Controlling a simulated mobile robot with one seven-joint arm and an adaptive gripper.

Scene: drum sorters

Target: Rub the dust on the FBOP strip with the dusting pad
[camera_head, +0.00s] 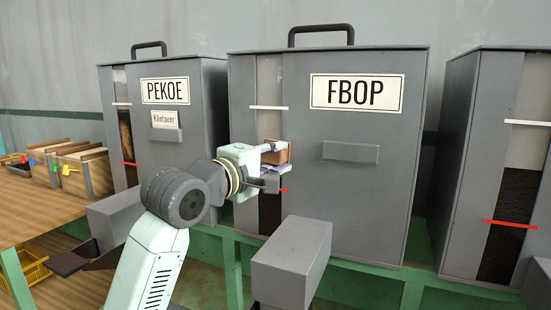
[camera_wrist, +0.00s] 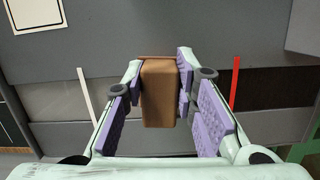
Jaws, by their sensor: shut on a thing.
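The FBOP drum (camera_head: 375,180) is a grey box with an FBOP label (camera_head: 357,93). Its vertical strip (camera_head: 268,85) on the left of the front face has a white mark above and a red mark below. The strip is pale at the top and dark at the bottom. My gripper (camera_head: 275,165) is in front of the strip between the two marks, shut on the brown dusting pad (camera_head: 276,152). In the wrist view, the pad (camera_wrist: 159,95) sits between the purple finger pads, its far end at or very near the strip (camera_wrist: 270,88). My gripper hides part of the strip, and I cannot make out dust.
The PEKOE drum (camera_head: 195,130) stands to the left and another drum (camera_head: 500,160) to the right. A grey box-shaped spout (camera_head: 292,255) juts out below the FBOP drum. Wooden boxes (camera_head: 85,170) with coloured tags stand on the wooden table at far left.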

